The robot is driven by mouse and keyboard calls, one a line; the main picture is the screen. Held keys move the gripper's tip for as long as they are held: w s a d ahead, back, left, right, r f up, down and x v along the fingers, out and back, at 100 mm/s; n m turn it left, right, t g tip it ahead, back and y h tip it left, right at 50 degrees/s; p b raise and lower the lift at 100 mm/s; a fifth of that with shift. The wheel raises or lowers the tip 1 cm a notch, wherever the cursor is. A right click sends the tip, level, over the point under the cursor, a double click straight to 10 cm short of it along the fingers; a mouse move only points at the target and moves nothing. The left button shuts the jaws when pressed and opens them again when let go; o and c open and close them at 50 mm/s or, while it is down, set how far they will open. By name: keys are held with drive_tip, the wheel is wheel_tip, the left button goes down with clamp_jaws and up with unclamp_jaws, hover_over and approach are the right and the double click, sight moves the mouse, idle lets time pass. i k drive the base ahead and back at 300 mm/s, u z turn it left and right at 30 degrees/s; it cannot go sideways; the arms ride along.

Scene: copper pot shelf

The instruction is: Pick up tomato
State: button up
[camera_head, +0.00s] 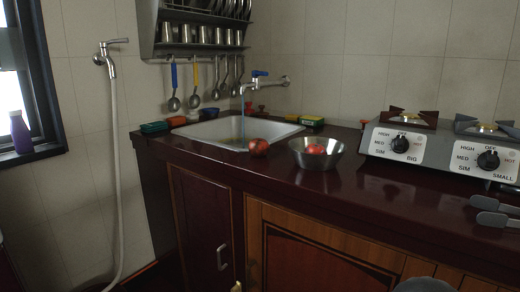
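A round red fruit (258,147), tomato-like with darker patches, sits on the dark red counter at the front right corner of the sink. A second, smoother red tomato-like thing (316,149) lies inside a metal bowl (317,161) just to its right, its lower part hidden by the bowl wall. I cannot tell for sure which of the two is the tomato.
A white sink (215,130) lies behind the fruit, under a running blue-handled tap (262,75). A gas stove (440,145) stands at right. The counter (330,190) before the bowl is clear.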

sight(258, 147)
drive_tip(key=k, duration=0.3)
drive_tip(key=u, duration=1.05)
drive_tip(key=i, duration=0.75)
drive_tip(key=z, duration=0.05)
